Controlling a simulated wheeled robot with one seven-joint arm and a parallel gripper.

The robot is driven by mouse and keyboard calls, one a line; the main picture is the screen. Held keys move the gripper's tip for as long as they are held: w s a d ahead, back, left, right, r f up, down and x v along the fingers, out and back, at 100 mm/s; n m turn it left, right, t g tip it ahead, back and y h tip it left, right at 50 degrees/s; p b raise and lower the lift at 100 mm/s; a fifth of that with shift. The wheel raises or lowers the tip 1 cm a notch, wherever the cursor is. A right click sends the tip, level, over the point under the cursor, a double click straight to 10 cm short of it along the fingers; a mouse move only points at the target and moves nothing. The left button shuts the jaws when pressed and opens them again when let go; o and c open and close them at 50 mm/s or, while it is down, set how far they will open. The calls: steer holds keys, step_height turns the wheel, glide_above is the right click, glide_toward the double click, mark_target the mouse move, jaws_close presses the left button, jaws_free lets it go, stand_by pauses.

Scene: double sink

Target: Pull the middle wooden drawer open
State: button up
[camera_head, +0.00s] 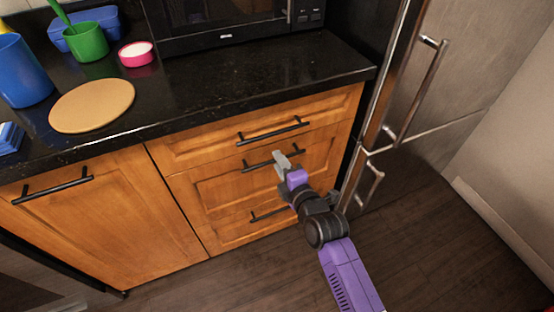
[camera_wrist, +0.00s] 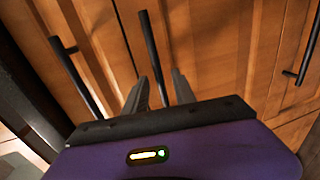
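The middle wooden drawer (camera_head: 225,190) is in the stack of three below the counter and looks closed. Its dark bar handle (camera_head: 258,166) runs across its upper part; in the wrist view this handle (camera_wrist: 152,50) stands nearly upright in the picture. My gripper (camera_head: 281,162) is at the right part of that handle in the head view and hides some of it. In the wrist view my gripper (camera_wrist: 161,88) has its two grey fingers apart, with the handle's near end between them. I cannot tell whether either finger touches the bar.
The top drawer handle (camera_head: 272,130) is close above, and the bottom drawer handle (camera_head: 266,214) is below. A steel fridge (camera_head: 440,90) stands right of the drawers. A cabinet door (camera_head: 100,220) is to the left. The floor (camera_head: 440,240) in front looks clear.

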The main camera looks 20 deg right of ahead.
steer(key=shift+x, duration=1.1)
steer(key=shift+s, duration=0.1)
jaws_close()
steer(key=shift+f, duration=0.1)
stand_by(0.5)
